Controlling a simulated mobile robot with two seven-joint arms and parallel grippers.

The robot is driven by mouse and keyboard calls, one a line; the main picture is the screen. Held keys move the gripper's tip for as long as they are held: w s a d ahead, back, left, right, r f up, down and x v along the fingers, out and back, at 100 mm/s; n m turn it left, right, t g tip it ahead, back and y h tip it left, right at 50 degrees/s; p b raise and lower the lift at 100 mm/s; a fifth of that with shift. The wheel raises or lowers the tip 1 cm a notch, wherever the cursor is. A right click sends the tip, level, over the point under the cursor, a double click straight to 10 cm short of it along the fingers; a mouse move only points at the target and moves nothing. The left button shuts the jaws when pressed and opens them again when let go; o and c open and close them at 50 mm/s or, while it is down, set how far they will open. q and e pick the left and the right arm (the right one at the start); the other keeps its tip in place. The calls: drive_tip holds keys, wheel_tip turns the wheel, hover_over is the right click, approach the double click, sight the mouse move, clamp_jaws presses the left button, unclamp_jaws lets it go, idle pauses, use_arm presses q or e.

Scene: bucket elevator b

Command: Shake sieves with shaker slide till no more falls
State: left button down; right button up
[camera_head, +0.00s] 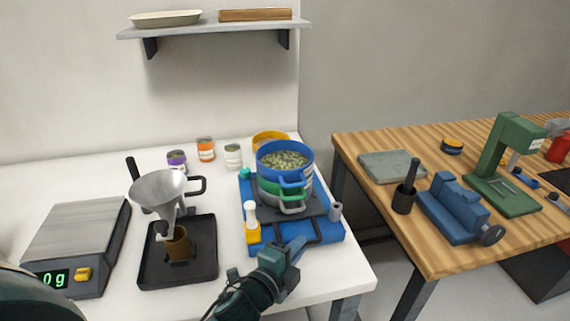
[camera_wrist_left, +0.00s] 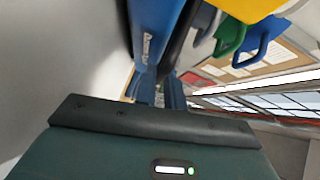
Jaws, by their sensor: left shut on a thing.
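A stack of round sieves stands on the shaker, with a blue sieve (camera_head: 285,160) on top holding greenish lumpy pieces. A green sieve (camera_head: 270,188) and a grey one sit under it, each with a side handle. The stack sits on a dark slide plate (camera_head: 310,207) over a blue shaker base (camera_head: 332,232). A dark handle loop (camera_head: 314,232) projects from the slide toward the front. My left gripper (camera_head: 294,249) is shut on this handle; its fingertips are partly hidden. In the left wrist view the blue base (camera_wrist_left: 152,35) and green handle (camera_wrist_left: 230,38) show. My right gripper is not in view.
Left of the shaker, a funnel (camera_head: 158,188) stands over a brown cup (camera_head: 179,243) on a black tray (camera_head: 206,268). A scale (camera_head: 70,236) stands farther left. Small jars (camera_head: 205,150) and a yellow round container (camera_head: 270,138) stand behind. A wooden bench (camera_head: 440,250) is at right.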

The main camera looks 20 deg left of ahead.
use_arm(q)
drive_tip(key=shift+f, duration=0.1)
drive_tip(key=shift+s+d, duration=0.65)
drive_tip(key=shift+s, duration=0.3)
drive_tip(key=shift+s+d, duration=0.65)
drive_tip(key=shift+s, duration=0.3)
drive_tip(key=shift+w+a, duration=0.2)
drive_tip(key=shift+w, duration=0.1)
drive_tip(key=shift+w+a+p, duration=0.35)
drive_tip(key=shift+w+a, duration=0.25)
drive_tip(key=shift+w, duration=0.2)
drive_tip(key=shift+w+a+p, duration=0.3)
drive_tip(key=shift+w+a, duration=0.25)
drive_tip(key=shift+w, duration=0.25)
